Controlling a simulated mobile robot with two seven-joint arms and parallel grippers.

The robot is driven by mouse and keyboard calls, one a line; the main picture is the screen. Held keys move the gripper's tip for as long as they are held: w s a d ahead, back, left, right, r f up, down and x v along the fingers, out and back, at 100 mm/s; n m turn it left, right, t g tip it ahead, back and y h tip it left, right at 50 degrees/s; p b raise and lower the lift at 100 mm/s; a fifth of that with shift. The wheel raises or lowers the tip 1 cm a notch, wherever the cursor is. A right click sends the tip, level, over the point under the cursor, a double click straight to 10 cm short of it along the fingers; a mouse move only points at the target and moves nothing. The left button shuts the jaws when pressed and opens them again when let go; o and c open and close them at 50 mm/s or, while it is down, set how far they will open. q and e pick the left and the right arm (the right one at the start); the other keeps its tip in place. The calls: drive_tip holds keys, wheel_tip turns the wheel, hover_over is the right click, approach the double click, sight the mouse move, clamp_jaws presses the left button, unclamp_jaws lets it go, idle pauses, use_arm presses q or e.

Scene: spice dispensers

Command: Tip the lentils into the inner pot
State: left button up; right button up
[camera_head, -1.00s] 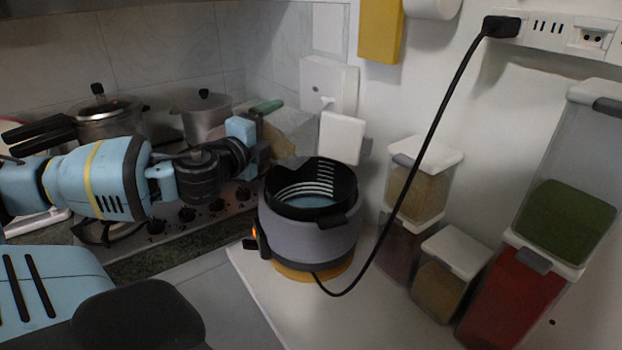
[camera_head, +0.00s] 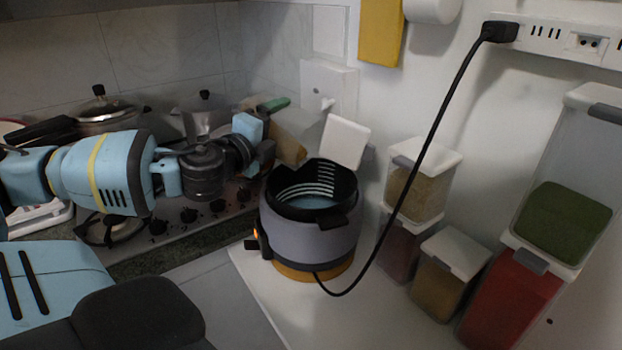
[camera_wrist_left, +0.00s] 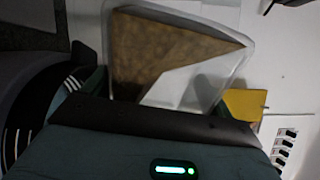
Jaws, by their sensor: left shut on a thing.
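My left gripper (camera_head: 262,143) is shut on a clear container (camera_head: 300,125) with a white lid (camera_head: 346,142). The container is tilted, with its lid end lower and to the right, above the back rim of the inner pot (camera_head: 318,190). Brown lentils (camera_wrist_left: 165,48) lie slanted inside it in the left wrist view. The inner pot is black with white marks and sits in a grey cooker (camera_head: 310,238). No lentils show in the visible part of the pot. My right gripper is not in view.
A black cable (camera_head: 425,150) runs from the cooker up to a wall socket. Several food containers (camera_head: 435,270) stand on the right. A stove with pots (camera_head: 105,115) is at the left. The white counter in front of the cooker is clear.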

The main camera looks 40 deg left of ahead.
sight(281, 112)
use_arm(q)
drive_tip(key=shift+d+r, duration=0.15)
drive_tip(key=shift+r, duration=0.25)
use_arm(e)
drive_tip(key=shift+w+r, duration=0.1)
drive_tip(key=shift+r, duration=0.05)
use_arm(q)
drive_tip(key=shift+d+r+m, duration=0.15)
drive_tip(key=shift+r+m, duration=0.25)
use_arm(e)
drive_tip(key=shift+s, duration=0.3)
use_arm(q)
drive_tip(key=shift+d+r+p, duration=0.1)
drive_tip(key=shift+r+p, duration=0.2)
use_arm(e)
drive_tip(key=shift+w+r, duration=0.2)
use_arm(q)
drive_tip(key=shift+d+r+m, duration=0.1)
drive_tip(key=shift+r+m, duration=0.1)
drive_tip(key=shift+m, duration=0.2)
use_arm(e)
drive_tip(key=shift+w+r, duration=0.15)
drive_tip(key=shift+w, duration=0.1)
use_arm(q)
drive_tip(key=shift+w+d+r, duration=0.1)
drive_tip(key=shift+d+r, duration=0.05)
drive_tip(key=shift+r, duration=0.15)
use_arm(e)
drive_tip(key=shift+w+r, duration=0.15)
